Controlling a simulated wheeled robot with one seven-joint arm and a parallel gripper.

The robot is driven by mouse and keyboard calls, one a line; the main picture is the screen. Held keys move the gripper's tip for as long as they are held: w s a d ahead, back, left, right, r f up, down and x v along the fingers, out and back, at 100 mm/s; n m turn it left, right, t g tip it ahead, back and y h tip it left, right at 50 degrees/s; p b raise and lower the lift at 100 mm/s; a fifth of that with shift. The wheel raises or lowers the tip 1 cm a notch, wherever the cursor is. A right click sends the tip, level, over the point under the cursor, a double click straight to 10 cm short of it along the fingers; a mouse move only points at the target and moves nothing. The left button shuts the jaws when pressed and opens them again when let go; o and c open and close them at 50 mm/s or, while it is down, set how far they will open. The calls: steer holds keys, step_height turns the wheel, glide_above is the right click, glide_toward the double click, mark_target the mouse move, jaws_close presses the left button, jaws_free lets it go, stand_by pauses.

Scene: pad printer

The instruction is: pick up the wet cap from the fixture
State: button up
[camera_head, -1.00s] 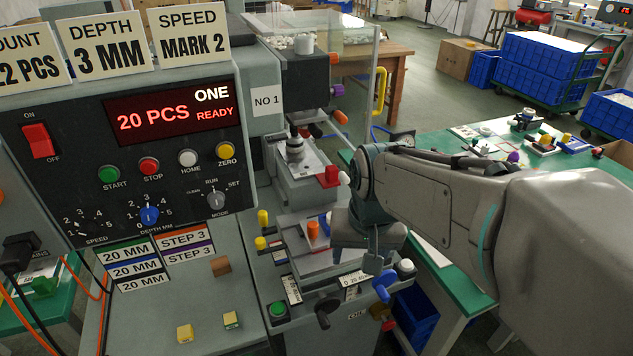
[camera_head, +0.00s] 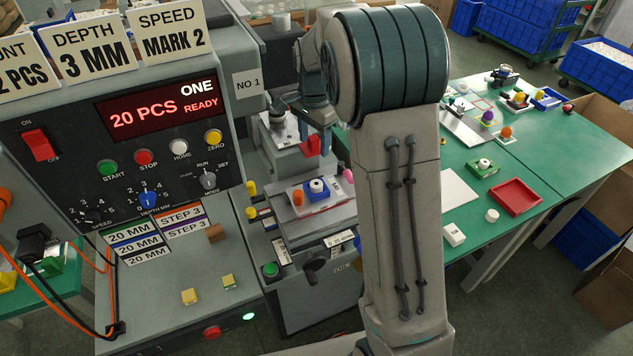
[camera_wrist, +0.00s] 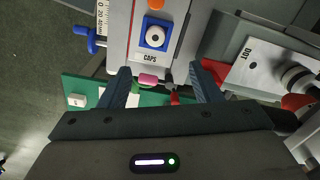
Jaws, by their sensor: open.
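The white cap (camera_head: 316,186) with a dark mark at its centre sits in a blue square fixture (camera_head: 309,198) on the machine's grey slide. In the wrist view the cap (camera_wrist: 155,37) and the blue fixture (camera_wrist: 145,46) show near the top, by the label CAPS. My gripper (camera_head: 314,136) is above and behind the fixture in the head view, apart from the cap. In the wrist view my gripper (camera_wrist: 163,88) has its two fingers wide apart with nothing held between them. The cap lies beyond the fingertips, slightly left of their middle.
An orange knob (camera_head: 298,198) and a pink knob (camera_head: 348,175) flank the fixture. A red part (camera_head: 311,147) of the machine is close to my fingers. The DOT plate (camera_wrist: 254,66) is right of them in the wrist view. A green table (camera_head: 453,228) stands at right.

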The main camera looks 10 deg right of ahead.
steer(key=p, duration=0.1)
glide_above(316, 184)
steer(key=f, duration=0.8)
steer(key=shift+w+a+f, duration=0.1)
steer(key=shift+w+f, duration=0.1)
steer(key=shift+w, duration=0.2)
steer(key=shift+s+d+f+p, duration=0.15)
steer(key=shift+f+p, duration=0.25)
steer(key=shift+f, duration=0.9)
steer(key=shift+s+d+f+p, duration=0.15)
steer(key=shift+f+p, duration=0.25)
steer(key=shift+f, duration=0.9)
steer(key=shift+s+a, duration=0.1)
steer(key=shift+a, duration=0.05)
steer(key=c, duration=1.1)
